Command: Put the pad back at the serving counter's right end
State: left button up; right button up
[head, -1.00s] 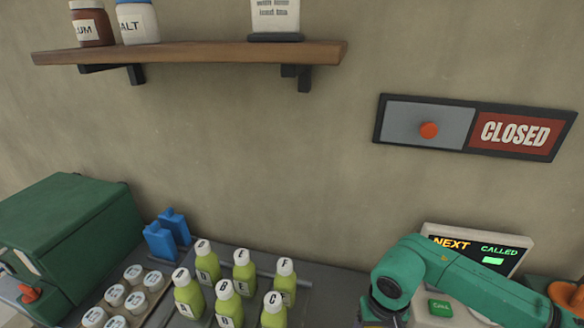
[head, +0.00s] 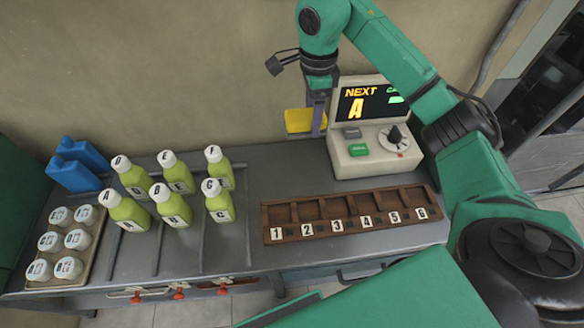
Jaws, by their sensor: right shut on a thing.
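The pad (head: 300,121) is a flat yellow piece in the head view, left of the display unit. My right gripper (head: 317,118) points down from the arm that comes in at the right and is shut on the pad, which seems to be held above the counter near the wall. The grey serving counter (head: 270,172) runs across the view, and its right end (head: 432,232) is partly hidden by my arm. My left gripper is not in view.
A display unit (head: 359,152) reading NEXT A stands near the right end. A wooden rack (head: 290,215) with numbered slots lies in front of it.

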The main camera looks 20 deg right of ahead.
jog(key=b, duration=0.2)
send_over(307, 175)
notch_tip(307, 175, down, 8)
notch_tip(307, 175, down, 12)
jog(key=shift+d+r+p, duration=0.1)
jog(key=shift+p, duration=0.9)
jog(key=shift+f, duration=0.2)
jog(key=o, duration=1.2)
jog(key=shift+c, duration=0.2)
